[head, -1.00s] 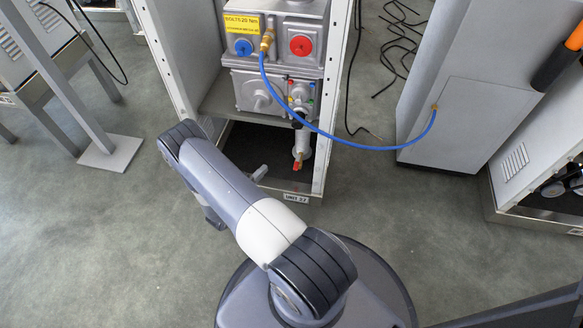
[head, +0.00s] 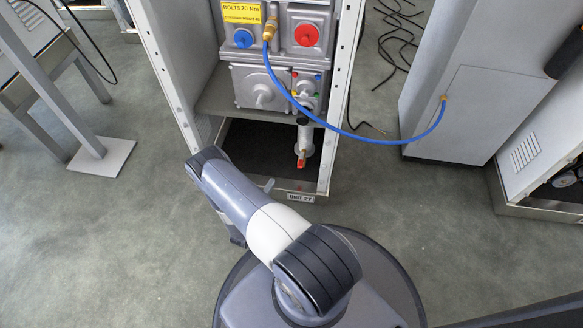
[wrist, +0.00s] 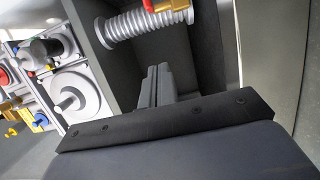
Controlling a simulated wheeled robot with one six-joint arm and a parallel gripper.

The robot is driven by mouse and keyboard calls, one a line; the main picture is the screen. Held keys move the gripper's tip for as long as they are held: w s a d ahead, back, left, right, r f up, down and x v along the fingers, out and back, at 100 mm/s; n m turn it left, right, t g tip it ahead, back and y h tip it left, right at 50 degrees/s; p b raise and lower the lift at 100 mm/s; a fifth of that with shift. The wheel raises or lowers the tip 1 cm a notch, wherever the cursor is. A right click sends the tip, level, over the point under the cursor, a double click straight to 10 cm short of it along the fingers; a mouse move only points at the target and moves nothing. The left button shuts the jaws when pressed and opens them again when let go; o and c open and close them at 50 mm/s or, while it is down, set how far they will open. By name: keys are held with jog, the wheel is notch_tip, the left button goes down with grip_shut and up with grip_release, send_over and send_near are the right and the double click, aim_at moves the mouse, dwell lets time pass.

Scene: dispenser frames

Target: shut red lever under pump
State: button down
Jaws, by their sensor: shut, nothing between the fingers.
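The red lever (head: 301,163) sits on a brass valve at the lower end of a pale ribbed pipe under the pump (head: 262,87). It hangs inside the open lower bay of the cabinet. In the wrist view the red lever (wrist: 172,5) is at the top edge, partly cut off, beside the ribbed pipe (wrist: 145,22). My gripper (wrist: 158,76) is shut and empty, below the lever in that picture and apart from it. In the head view my arm hides most of the gripper; only a small grey tip (head: 268,185) shows, left of and below the lever.
The cabinet's side walls and a low front edge labelled UNIT 27 (head: 300,198) bound the bay. A blue hose (head: 350,134) loops from the pump to a grey cabinet (head: 460,110) at right. A metal post (head: 62,85) stands left.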

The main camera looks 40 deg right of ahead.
aim_at(301, 162)
jog(key=b+x, duration=0.3)
jog(key=x, duration=0.6)
jog(key=shift+f, duration=0.15)
jog(key=shift+s+d+b, duration=0.35)
jog(key=shift+s+d, duration=0.6)
jog(key=shift+d, duration=0.3)
jog(key=shift+s+d, duration=0.3)
jog(key=shift+s, duration=0.1)
